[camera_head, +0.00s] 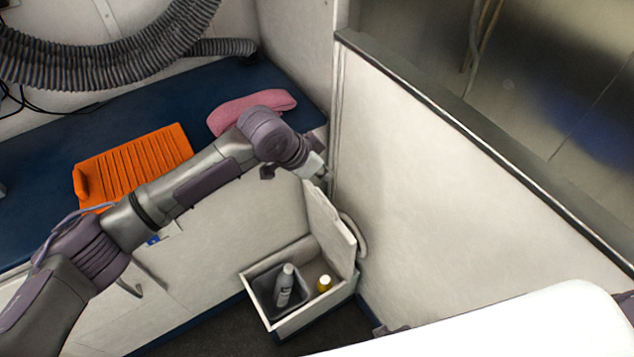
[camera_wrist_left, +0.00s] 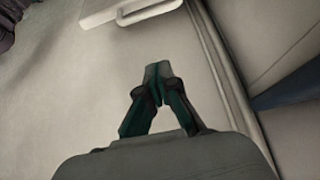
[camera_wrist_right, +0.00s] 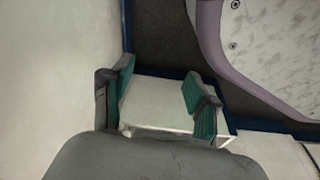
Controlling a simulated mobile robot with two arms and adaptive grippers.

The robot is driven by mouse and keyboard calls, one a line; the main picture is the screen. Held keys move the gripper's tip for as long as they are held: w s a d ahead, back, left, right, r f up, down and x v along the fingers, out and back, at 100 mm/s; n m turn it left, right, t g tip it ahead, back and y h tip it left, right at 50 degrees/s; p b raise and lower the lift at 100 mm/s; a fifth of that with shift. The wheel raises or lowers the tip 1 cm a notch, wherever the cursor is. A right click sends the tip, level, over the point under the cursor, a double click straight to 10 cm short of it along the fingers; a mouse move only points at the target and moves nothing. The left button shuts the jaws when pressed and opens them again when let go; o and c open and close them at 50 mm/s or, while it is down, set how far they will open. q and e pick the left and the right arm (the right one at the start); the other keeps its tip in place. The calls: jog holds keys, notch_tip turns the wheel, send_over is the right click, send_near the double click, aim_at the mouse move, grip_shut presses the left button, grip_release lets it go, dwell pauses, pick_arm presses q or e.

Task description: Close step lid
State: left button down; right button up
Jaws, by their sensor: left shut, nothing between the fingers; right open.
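The step is a low white box (camera_head: 284,328) on the floor against the partition. Its lid (camera_head: 328,226) stands open, raised nearly upright along the box's right side.
A dark blue bench (camera_head: 50,160) holds an orange ribbed mat (camera_head: 135,165) and a folded pink towel (camera_head: 245,108). A grey hose (camera_head: 110,65) hangs above. The white partition (camera_head: 430,190) bounds the step on the right. Dark floor (camera_head: 215,332) is open to the box's left.

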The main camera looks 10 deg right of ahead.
pick_arm(q)
jog(key=shift+w+d+f+b, duration=0.1)
jog(key=shift+d+f+b, duration=0.15)
jog(key=shift+f, duration=1.2)
jog(key=shift+d+f+b, duration=0.25)
jog(key=shift+f, duration=1.25)
jog(key=shift+w+d+f+b, duration=0.1)
jog(key=shift+d+f+b, duration=0.15)
jog(key=shift+f, duration=1.2)
pick_arm(e)
jog(key=shift+w+a+r, duration=0.1)
jog(key=shift+w+r, duration=0.45)
jog(key=shift+r, duration=0.25)
jog(key=shift+w+a+r, duration=0.1)
jog(key=shift+w+r, duration=0.4)
jog(key=shift+r, duration=0.35)
jog(key=shift+w+r, duration=0.55)
jog(key=shift+r, duration=0.25)
pick_arm(q)
jog(key=shift+a, duration=0.15)
